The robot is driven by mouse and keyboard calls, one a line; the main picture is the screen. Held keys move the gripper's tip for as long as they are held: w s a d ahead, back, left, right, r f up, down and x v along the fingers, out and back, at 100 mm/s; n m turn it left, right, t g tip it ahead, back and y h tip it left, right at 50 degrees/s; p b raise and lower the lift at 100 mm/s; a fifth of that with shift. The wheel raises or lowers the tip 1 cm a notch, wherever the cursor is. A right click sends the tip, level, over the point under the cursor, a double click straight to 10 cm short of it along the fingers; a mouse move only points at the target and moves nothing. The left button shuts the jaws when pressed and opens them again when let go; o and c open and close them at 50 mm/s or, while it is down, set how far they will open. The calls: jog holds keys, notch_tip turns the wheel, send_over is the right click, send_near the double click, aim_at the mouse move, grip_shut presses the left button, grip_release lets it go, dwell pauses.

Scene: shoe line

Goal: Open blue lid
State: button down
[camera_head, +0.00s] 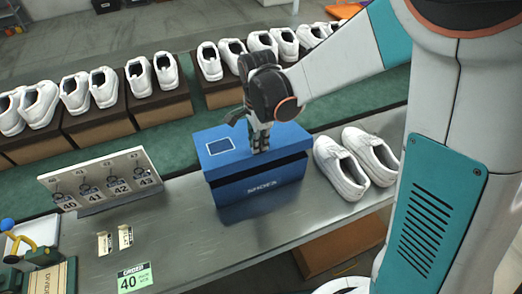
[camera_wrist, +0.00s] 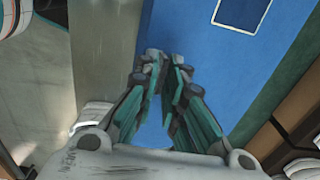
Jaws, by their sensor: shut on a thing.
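A blue shoe box (camera_head: 262,188) stands on the grey metal bench, with its blue lid (camera_head: 205,146) on top. The lid has a pale outlined label near its left end. My gripper (camera_head: 258,146) comes down onto the lid right of that label and is shut on it. In the wrist view, the fingertips of my gripper (camera_wrist: 162,62) are close together over the blue lid (camera_wrist: 205,55), near its edge. The exact contact is hidden by the fingers.
A pair of white shoes (camera_head: 352,160) stands right of the box. Behind the box, several white shoe pairs stand on brown boxes (camera_head: 160,108). The bench left of the box has bare room.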

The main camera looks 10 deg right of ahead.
jog(key=w+a+r+p, duration=0.2)
jog(key=w+r, duration=0.3)
jog(key=w, duration=0.1)
jog(key=w+a+r+p, duration=0.1)
jog(key=w+r+p, duration=0.2)
jog(key=w+r, duration=0.3)
jog(key=shift+w+a+r, duration=0.15)
jog(key=shift+w+a, duration=0.25)
jog(key=shift+w, duration=0.35)
jog(key=c, duration=1.8)
grip_release()
notch_tip(320, 180, up, 12)
